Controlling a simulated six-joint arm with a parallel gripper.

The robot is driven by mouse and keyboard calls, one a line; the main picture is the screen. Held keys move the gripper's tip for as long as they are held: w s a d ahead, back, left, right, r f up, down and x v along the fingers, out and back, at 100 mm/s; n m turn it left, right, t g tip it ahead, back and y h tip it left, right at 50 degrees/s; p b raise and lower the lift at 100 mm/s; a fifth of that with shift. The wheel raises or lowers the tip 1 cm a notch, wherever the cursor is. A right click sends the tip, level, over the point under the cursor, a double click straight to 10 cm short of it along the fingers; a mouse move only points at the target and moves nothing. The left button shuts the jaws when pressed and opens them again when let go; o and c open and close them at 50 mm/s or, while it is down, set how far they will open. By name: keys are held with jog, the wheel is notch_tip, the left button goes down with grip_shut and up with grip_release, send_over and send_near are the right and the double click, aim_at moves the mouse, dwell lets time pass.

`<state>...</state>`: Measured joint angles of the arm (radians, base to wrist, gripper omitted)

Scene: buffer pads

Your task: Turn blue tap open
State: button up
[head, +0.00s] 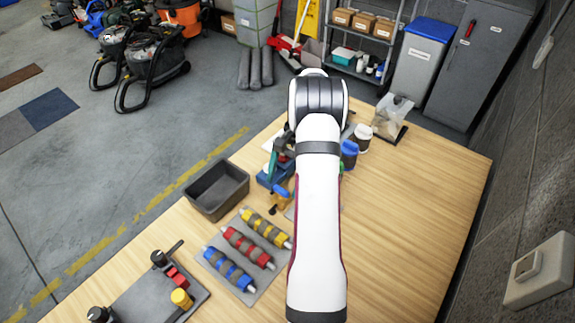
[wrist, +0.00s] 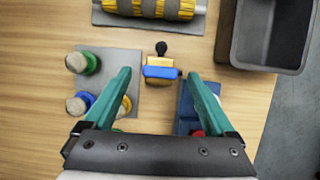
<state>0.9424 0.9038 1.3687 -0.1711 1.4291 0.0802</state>
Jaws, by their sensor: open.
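The blue tap (wrist: 160,72) has a blue handle lying crosswise over a brass-coloured body, with a black round end on its far side. In the head view the tap (head: 283,193) shows just left of my arm. My gripper (wrist: 159,76) has two teal fingers spread wide, with nothing between them in contact. One fingertip is left of the handle and the other is right of it. I cannot tell how high the tips are above it. In the head view my arm mostly hides the gripper.
A dark bin (head: 216,190) stands left of the tap. A grey pad with blue, red and yellow rollers (head: 248,247) lies nearer. A blue block (wrist: 187,110) is by the right finger.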

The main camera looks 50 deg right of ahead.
jog(key=v, duration=1.5)
jog(key=shift+a, duration=0.1)
jog(key=a+r+n+g+h, duration=0.1)
jog(key=a+r+n, duration=0.25)
jog(key=a, duration=0.95)
jog(key=a+r+n+h, duration=0.1)
jog(key=a+r+n, duration=0.3)
jog(key=a, duration=0.8)
jog(key=s+a+f+n, duration=0.2)
jog(key=s+a, duration=0.5)
jog(key=s, duration=0.1)
jog(key=s+a+f+n, duration=0.2)
jog(key=s+a+f, duration=0.1)
jog(key=s+a, duration=0.4)
jog(key=shift+s+a+n+t+h, duration=0.35)
jog(key=shift+a+t+h, duration=0.05)
jog(key=shift+a, duration=0.1)
